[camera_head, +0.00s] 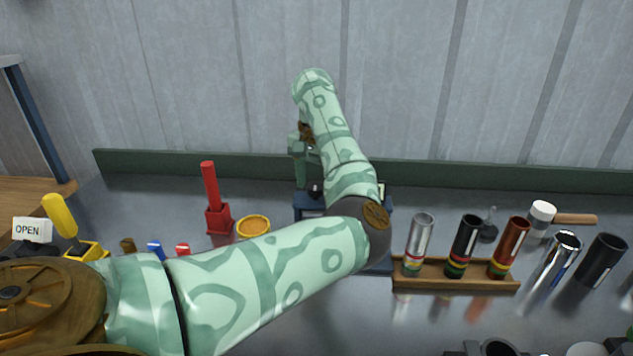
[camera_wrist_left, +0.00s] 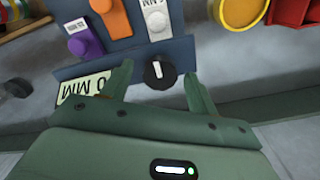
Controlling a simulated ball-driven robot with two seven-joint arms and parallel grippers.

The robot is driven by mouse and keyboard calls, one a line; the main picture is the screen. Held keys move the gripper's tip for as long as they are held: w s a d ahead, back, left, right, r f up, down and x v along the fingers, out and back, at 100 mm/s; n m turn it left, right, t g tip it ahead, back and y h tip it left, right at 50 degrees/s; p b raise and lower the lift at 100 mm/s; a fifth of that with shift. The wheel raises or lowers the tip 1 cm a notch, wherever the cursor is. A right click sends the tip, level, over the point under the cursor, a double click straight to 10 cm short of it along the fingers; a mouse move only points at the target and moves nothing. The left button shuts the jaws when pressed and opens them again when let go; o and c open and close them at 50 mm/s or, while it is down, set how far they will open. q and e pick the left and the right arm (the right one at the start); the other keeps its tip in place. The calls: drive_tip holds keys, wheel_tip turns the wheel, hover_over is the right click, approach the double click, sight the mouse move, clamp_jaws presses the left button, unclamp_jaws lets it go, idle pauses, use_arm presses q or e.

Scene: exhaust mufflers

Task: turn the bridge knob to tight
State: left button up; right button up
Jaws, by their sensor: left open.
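A black round knob (camera_wrist_left: 160,74) with a white pointer line sits on the edge of a blue panel (camera_wrist_left: 120,62) in the left wrist view. I cannot read a label naming it as the bridge knob or a tight mark. My left gripper (camera_wrist_left: 160,88) is open, with one green finger on each side of the knob in that view and visible gaps to both. In the head view my left gripper (camera_head: 302,165) is over the far side of the blue panel (camera_head: 308,203), mostly hidden by my arm; the knob is hard to make out there. My right gripper is not in view.
The panel also bears purple (camera_wrist_left: 86,44), orange (camera_wrist_left: 112,16) and white (camera_wrist_left: 156,18) controls. A wooden rack (camera_head: 455,278) with three tubes stands to the right. A red stand (camera_head: 219,217) and a yellow round dish (camera_head: 253,226) stand left of the panel.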

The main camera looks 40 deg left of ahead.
use_arm(q)
drive_tip(key=c, duration=0.8)
drive_tip(key=shift+c, duration=0.9)
